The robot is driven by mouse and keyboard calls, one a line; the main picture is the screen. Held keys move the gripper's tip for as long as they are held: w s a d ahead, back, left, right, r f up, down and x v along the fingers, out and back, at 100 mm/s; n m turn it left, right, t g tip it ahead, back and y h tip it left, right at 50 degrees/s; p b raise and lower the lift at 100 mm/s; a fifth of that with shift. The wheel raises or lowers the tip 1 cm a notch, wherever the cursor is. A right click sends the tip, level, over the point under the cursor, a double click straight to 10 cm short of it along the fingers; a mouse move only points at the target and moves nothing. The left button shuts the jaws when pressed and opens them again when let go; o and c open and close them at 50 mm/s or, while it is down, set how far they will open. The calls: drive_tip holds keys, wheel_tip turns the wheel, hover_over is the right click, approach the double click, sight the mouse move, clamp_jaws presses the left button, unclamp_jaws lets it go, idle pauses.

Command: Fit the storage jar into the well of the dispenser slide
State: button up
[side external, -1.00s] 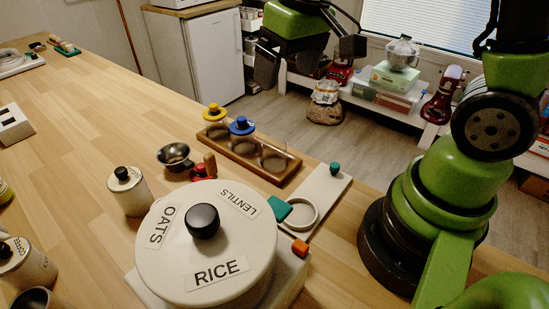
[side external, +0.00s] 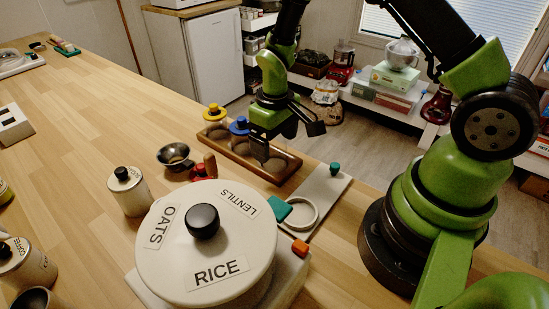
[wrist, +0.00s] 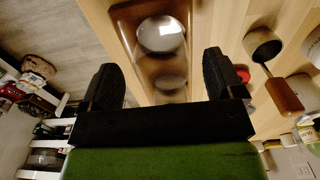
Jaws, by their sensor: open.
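The dispenser slide (side external: 322,186) is a pale plate with a green knob, a green block and a pale ring (side external: 301,216) that looks like its well. The ring is empty. I cannot tell which is the storage jar.
A large white drum (side external: 200,262) labelled OATS, LENTILS and RICE stands beside the slide. A metal cup (side external: 174,157) with a wooden handle and a red item (side external: 203,172) lie left of the rack. A white canister (side external: 128,192) stands nearby.

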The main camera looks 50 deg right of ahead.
drive_tip(key=shift+f, duration=1.5)
drive_tip(key=c, duration=1.1)
drive_tip(key=shift+r, duration=0.1)
wheel_tip(320, 180, up, 9)
drive_tip(key=r+n, duration=0.1)
drive_tip(key=n, duration=1.7)
hover_over(298, 215)
wheel_tip(298, 215, down, 5)
drive_tip(key=shift+s+r, duration=0.1)
drive_tip(key=shift+f, duration=2.35)
